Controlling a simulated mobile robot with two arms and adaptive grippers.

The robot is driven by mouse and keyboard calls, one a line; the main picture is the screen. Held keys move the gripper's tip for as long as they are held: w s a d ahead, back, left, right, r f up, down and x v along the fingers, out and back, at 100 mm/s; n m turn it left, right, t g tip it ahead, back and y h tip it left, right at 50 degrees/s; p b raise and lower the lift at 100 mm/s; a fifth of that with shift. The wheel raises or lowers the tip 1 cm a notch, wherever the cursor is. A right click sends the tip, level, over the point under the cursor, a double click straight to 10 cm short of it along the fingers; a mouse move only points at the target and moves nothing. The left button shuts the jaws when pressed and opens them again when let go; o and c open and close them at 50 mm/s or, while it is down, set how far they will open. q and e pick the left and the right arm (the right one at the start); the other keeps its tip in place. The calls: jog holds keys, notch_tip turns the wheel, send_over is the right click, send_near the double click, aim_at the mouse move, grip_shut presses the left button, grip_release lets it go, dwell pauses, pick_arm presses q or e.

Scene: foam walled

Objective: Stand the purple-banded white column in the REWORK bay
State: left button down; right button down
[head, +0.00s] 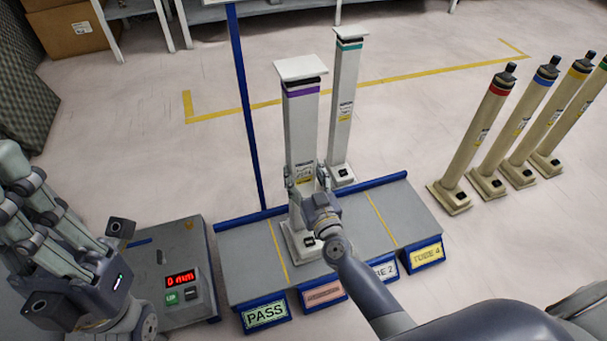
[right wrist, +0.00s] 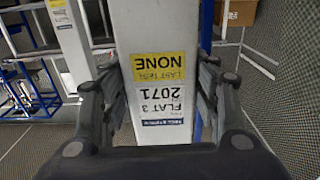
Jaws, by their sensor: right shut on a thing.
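The white column (head: 302,130) with a purple band and a black band under its flat square top is upright over the grey bay stand (head: 240,262). Its base is between the two yellow lines, behind the reddish label (head: 323,293), whose print is hard to read. I cannot tell if the base touches the surface. My right gripper (head: 305,182) is shut on the column's lower shaft. In the right wrist view, fingers flank the column (right wrist: 158,25) and its upside-down yellow and white labels. My left gripper (head: 65,250) is at the left, away from the column; its jaw opening is unclear.
A teal-banded white column (head: 345,105) stands close behind. Several cream columns with coloured bands, such as the red-banded one (head: 478,135), stand at right. A blue post (head: 243,110) rises behind the stand. A device with a red display (head: 180,279) is left. PASS (head: 264,314) is the leftmost label.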

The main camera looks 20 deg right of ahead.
jog(key=shift+w+r, duration=0.1)
jog(key=shift+r, duration=0.1)
jog(key=c, duration=0.6)
grip_release()
jog(key=shift+f, duration=0.25)
jog(key=shift+r, duration=0.15)
